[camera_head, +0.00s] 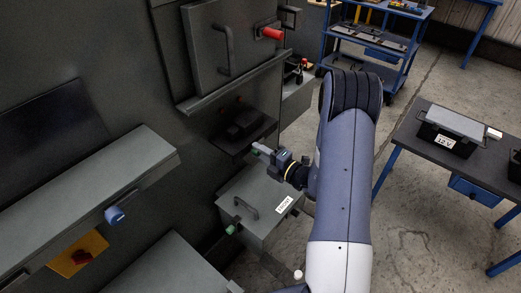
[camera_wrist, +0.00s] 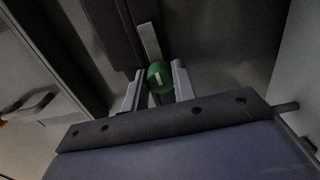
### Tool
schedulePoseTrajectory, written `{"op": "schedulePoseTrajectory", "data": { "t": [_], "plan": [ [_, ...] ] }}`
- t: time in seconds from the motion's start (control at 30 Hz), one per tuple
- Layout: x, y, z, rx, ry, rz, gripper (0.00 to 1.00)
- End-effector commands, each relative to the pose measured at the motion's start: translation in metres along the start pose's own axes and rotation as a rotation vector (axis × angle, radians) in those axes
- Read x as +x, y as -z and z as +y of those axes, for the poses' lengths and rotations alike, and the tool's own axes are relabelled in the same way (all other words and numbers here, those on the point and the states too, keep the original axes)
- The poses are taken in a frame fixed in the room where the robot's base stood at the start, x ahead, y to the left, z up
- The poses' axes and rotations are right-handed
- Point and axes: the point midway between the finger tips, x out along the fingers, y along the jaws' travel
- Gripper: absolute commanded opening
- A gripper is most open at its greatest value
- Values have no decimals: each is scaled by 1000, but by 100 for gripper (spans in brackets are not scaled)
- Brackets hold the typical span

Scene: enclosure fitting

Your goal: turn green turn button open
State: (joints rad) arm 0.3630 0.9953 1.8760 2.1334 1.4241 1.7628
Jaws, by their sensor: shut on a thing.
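The green turn button (camera_wrist: 160,77) is a round knob with a short white mark, near the middle of the wrist view. My gripper (camera_wrist: 157,92) has one finger on each side of it and is shut on it. A flat grey bar stands right behind the button. In the head view my gripper (camera_head: 259,149) is beside a dark ledge at the front of the grey cabinet; the button between its fingers cannot be made out there. A separate green knob (camera_head: 233,228) shows lower down, on a grey box with a handle.
A red knob (camera_head: 273,33) sits by the upper door with a handle (camera_head: 224,50). A workbench (camera_head: 407,135) stands at right. Open floor lies between.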

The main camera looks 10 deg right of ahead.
Motion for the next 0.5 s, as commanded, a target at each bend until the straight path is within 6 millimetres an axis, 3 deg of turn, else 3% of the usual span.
{"op": "schedulePoseTrajectory", "data": {
  "t": [0.5],
  "plan": [
    [0, 0, -1, 53, 1, 0, 3]
  ]
}}
